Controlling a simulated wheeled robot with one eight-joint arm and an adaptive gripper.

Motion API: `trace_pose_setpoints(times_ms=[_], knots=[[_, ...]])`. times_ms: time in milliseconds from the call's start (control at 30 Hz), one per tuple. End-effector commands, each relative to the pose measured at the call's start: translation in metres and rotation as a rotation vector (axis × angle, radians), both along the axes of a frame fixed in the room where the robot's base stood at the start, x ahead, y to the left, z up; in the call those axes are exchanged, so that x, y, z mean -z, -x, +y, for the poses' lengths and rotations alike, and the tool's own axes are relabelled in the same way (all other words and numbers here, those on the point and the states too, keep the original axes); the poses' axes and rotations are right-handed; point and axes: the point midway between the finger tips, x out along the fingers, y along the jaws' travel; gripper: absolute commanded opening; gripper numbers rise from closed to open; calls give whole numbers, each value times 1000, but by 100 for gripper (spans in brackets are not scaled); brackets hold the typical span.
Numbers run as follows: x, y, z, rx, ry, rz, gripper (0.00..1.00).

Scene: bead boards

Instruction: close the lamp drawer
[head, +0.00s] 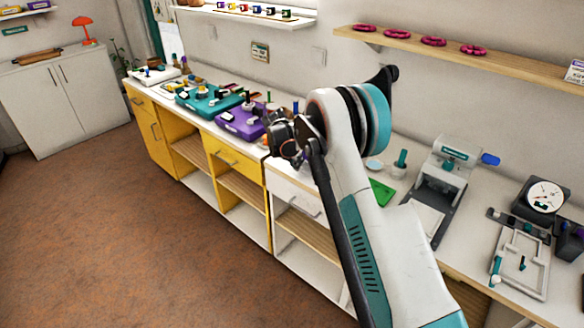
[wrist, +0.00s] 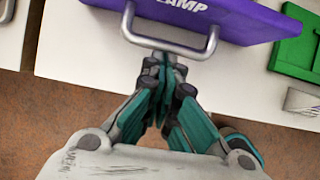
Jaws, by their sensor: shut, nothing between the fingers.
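A purple piece marked "LAMP" (wrist: 240,22) fills the top of the wrist view, with a grey U-shaped handle (wrist: 170,47) at its near edge. My gripper (wrist: 165,68) is shut and empty, its fingertips right at the middle of the handle bar; I cannot tell whether they touch it. In the head view a purple board (head: 240,124) lies on the counter, just left of my gripper (head: 296,158). How far the lamp drawer stands out cannot be told, as my arm and gripper cover part of that area.
A teal board (head: 208,103) lies left of the purple one. A green board (head: 382,192) lies right of my arm, also seen in the wrist view (wrist: 293,42). A grey press (head: 442,175) and a dial gauge (head: 545,195) stand farther right. The brown floor before the cabinets is clear.

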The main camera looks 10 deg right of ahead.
Motion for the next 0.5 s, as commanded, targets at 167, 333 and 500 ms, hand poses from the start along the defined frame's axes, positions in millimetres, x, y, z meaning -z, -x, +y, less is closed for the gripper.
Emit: trace_pose_setpoints(times_ms=[167,333,500], knots=[[0,-24,-34,3,1,-1,0],[0,-45,-63,3,1,-1,0],[0,-60,-83,2,-1,-1,0]])
